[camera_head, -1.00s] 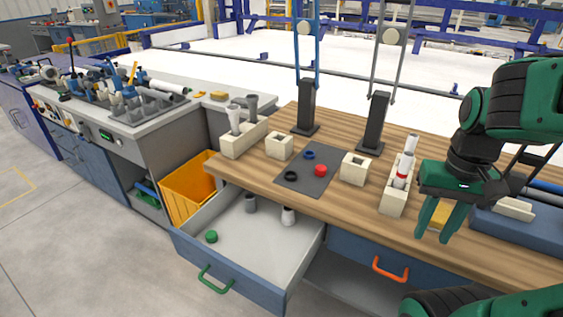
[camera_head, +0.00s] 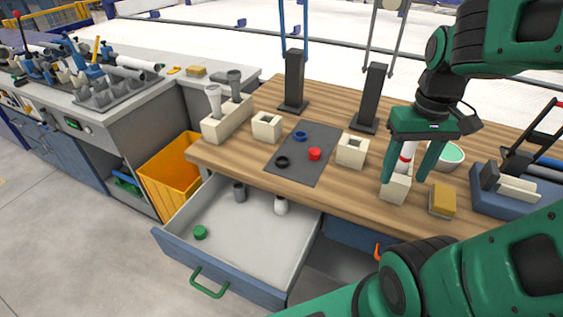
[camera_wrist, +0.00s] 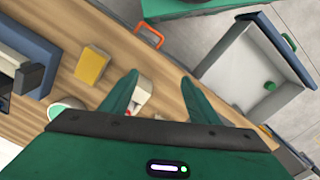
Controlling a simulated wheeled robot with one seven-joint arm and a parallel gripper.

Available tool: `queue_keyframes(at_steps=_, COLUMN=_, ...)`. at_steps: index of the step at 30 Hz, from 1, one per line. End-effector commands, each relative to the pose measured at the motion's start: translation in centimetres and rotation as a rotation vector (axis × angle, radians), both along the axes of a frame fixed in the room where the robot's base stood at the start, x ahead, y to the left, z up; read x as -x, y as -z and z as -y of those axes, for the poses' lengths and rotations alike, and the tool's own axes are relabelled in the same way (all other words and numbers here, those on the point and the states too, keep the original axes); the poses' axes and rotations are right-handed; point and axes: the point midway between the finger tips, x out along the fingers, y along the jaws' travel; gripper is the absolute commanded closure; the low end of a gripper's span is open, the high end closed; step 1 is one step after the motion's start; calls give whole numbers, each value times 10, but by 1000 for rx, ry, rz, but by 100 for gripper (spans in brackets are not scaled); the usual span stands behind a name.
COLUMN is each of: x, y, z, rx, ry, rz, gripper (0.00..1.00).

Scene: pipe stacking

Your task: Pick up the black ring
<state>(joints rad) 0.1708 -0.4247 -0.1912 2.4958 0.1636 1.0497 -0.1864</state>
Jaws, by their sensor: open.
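The black ring (camera_head: 282,162) lies flat on the dark grey mat (camera_head: 304,170) on the wooden table, at the mat's near left part. A red ring (camera_head: 315,154) lies to its right and a blue ring (camera_head: 300,136) lies farther back on the same mat. My gripper (camera_head: 402,180) is open and well to the right of the mat, in front of and over a cream holder with a white pipe and red ring. In the wrist view my gripper's fingers (camera_wrist: 155,85) are spread with nothing held between them. The black ring is not visible there.
Cream square blocks stand beside the mat, left (camera_head: 267,126) and right (camera_head: 352,151). Two dark posts (camera_head: 293,82) rise behind it. An open drawer (camera_head: 235,240) juts out below the table's front edge. A yellow sponge (camera_head: 442,200) and a bowl (camera_head: 447,156) lie at right.

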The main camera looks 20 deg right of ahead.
Motion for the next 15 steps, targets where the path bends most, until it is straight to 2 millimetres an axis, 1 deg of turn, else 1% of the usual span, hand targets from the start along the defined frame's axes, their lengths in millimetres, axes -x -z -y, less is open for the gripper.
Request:
queue_keyframes(at_steps=1, x=-20, y=-3, z=-3, rx=4, ry=-107, rz=-6, gripper=45)
queue_keyframes(at_steps=5, x=-77, y=-8, z=-16, rx=14, ry=-429, rz=-11, gripper=45)
queue_keyframes(at_steps=6, x=-94, y=-8, z=-22, rx=16, ry=-530, rz=-12, gripper=45)
queue_keyframes(at_steps=8, x=-120, y=-8, z=-34, rx=16, ry=-683, rz=-15, gripper=45)
queue_keyframes(at_steps=9, x=-137, y=-6, z=-42, rx=17, ry=-784, rz=-15, gripper=45)
queue_keyframes(at_steps=11, x=-162, y=-4, z=-56, rx=17, ry=-935, rz=-17, gripper=45)
queue_keyframes(at_steps=12, x=-179, y=-1, z=-67, rx=16, ry=-1037, rz=-17, gripper=45)
queue_keyframes(at_steps=15, x=-217, y=7, z=-95, rx=10, ry=-1283, rz=-18, gripper=45)
